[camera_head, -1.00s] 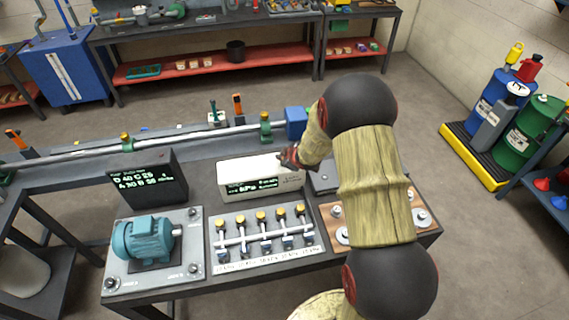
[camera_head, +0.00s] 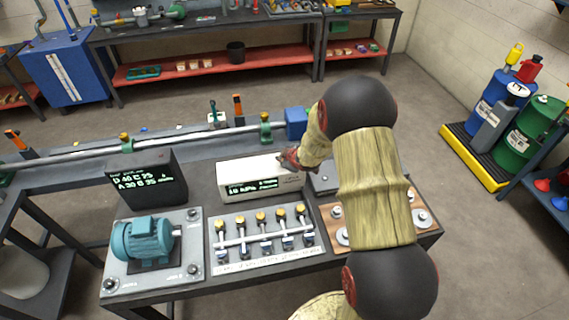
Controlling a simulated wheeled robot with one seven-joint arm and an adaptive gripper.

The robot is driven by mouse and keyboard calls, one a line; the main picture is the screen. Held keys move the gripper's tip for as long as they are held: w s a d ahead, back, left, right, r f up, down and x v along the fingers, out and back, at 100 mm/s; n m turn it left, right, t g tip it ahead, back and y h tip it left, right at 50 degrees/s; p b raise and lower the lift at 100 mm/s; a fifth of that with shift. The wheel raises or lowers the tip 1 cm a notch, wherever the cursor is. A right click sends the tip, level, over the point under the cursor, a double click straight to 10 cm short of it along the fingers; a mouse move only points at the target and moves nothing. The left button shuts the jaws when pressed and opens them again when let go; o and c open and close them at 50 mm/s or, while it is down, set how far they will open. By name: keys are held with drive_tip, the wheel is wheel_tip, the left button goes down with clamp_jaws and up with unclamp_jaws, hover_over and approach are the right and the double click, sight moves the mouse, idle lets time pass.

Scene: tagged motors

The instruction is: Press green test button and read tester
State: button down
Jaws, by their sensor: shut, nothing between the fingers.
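The tester is a white box (camera_head: 238,171) with a dark front display (camera_head: 252,187) on the bench. Its lit green text has changed and starts with what looks like "16" and a unit; the small lines are too small to read. My gripper (camera_head: 286,160) is shut at the tester's top right edge and appears to touch it. No green button shows; that corner is hidden by my gripper. A teal motor (camera_head: 143,239) sits on a grey plate at the left front. A black display box (camera_head: 146,181) behind it shows rows of letters and numbers.
A manifold with several yellow-topped valves (camera_head: 262,231) stands in front of the tester. A wooden board with round metal parts (camera_head: 418,217) lies at the right, partly behind my arm. A long shaft (camera_head: 190,134) runs behind.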

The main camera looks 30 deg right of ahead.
idle(0.4)
drive_tip(key=shift+r+p, duration=0.7)
drive_tip(key=shift+r, duration=0.05)
wheel_tip(320, 180, up, 5)
drive_tip(key=p, duration=0.4)
drive_tip(key=shift+s+f, duration=0.1)
idle(0.7)
